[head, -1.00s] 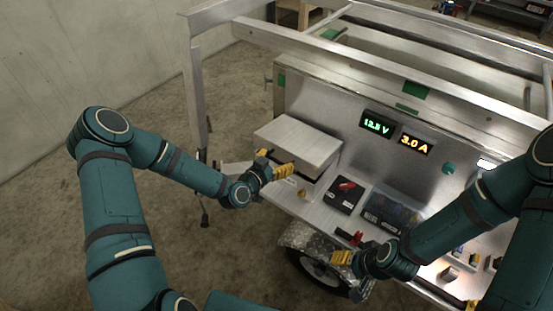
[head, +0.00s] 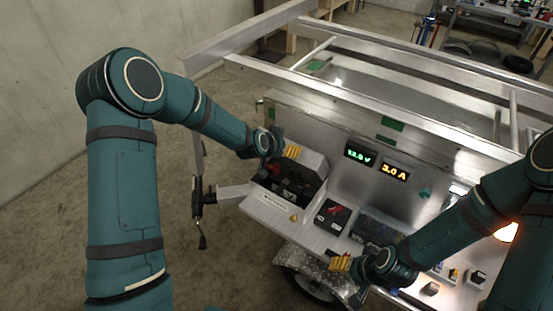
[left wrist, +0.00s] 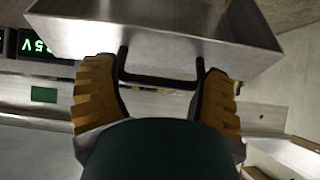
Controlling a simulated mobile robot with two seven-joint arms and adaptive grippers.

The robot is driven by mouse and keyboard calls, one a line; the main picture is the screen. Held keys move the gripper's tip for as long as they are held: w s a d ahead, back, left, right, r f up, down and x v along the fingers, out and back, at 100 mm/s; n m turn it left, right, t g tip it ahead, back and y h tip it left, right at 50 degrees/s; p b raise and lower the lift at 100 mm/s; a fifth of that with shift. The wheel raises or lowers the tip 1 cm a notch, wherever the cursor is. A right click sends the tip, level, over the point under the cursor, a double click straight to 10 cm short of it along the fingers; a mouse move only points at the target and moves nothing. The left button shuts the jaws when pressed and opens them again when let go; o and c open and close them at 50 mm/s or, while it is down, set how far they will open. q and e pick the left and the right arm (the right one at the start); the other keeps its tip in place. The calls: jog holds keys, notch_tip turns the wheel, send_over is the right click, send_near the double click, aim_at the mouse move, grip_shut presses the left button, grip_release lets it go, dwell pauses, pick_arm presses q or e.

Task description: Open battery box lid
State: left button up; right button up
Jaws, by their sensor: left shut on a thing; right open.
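The battery box (head: 262,195) is at the left end of the trailer's metal shelf. Its lid (head: 314,163) is raised and tilted, and dark items show inside the box. My left gripper (head: 292,152) is at the lid. In the left wrist view, the lid (left wrist: 150,28) fills the top, and its black handle (left wrist: 158,82) lies between the yellow fingers of my left gripper (left wrist: 160,75), which is shut on it. My right gripper (head: 341,263) is open and empty near the shelf's front edge, apart from the box.
A black case with a red item (head: 332,215) and a clear-lidded bin (head: 374,227) sit right of the box. Lit displays (head: 360,153) are on the panel behind. Small blocks (head: 431,289) lie at the right. A trailer rail (head: 330,95) runs above the panel.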

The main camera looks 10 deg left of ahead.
aim_at(290, 142)
pick_arm(q)
jog(key=shift+w+d+r+b, duration=0.1)
jog(key=shift+w+d+r, duration=0.2)
jog(key=shift+w, duration=0.25)
jog(key=shift+w+d+r+b, duration=0.15)
jog(key=shift+w+d+r, duration=0.15)
jog(key=shift+w, duration=0.3)
jog(key=shift+w+d+r+b, duration=0.1)
jog(key=shift+w+d+r, duration=0.1)
jog(key=shift+w+r, duration=0.3)
jog(key=shift+f, duration=0.1)
jog(key=o, duration=1.2)
jog(key=shift+w, duration=0.3)
jog(key=shift+s+a+r, duration=0.15)
jog(key=shift+s+r, duration=0.15)
jog(key=v, duration=1.1)
